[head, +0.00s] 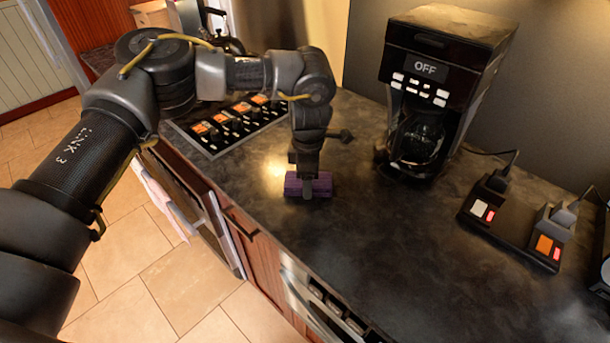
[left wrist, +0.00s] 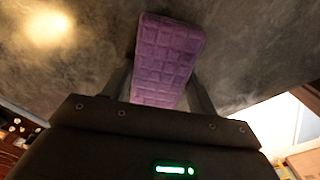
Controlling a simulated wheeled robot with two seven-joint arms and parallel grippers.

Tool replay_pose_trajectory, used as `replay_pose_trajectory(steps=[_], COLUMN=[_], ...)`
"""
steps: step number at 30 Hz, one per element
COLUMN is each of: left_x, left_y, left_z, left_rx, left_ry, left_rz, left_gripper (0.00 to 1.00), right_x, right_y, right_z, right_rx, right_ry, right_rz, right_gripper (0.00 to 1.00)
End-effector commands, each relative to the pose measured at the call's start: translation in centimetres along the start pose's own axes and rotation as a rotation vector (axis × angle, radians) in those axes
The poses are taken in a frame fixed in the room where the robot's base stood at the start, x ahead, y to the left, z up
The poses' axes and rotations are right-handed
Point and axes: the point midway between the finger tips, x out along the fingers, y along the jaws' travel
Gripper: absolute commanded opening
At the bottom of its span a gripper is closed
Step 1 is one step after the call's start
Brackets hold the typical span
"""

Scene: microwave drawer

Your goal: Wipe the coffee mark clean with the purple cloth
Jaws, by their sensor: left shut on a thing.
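The purple cloth (head: 322,186) is a thick folded block with a quilted pattern. My left gripper (head: 308,188) points down at the dark countertop and is shut on the cloth. In the left wrist view the cloth (left wrist: 168,60) sits between the two fingers of my left gripper (left wrist: 165,90). The cloth is at or just above the counter near its front edge; I cannot tell whether it touches. I cannot make out a coffee mark on the dark mottled surface. My right gripper is not in view.
A coffee maker (head: 445,80) reading OFF stands right of the cloth with a glass carafe. A power strip (head: 510,225) with plugs and cords lies further right. A panel with orange displays (head: 235,125) is behind my arm. The counter (head: 400,240) in front of the coffee maker is clear.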

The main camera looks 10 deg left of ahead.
Motion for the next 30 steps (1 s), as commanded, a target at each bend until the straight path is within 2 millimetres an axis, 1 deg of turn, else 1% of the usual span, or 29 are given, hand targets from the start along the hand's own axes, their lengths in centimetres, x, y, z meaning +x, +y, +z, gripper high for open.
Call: replay_pose_trajectory(steps=[4,12,21,30], left_x=[0.1,0.1,0.1,0.1], left_y=[-0.8,-1.0,-2.2,-2.6], left_z=[0.8,1.2,2.5,3.0], left_rx=[0.003,0.002,0.003,0.003], left_ry=[0.0,0.0,0.0,0.0], left_rz=[-0.002,-0.001,-0.001,-0.001], left_gripper=[0.29,0.29,0.29,0.29], right_x=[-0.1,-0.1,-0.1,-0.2], right_y=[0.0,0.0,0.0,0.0], right_z=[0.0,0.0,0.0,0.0], right_rx=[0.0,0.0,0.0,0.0], right_ry=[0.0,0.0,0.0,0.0], right_rz=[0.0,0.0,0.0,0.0], right_gripper=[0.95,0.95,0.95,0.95])
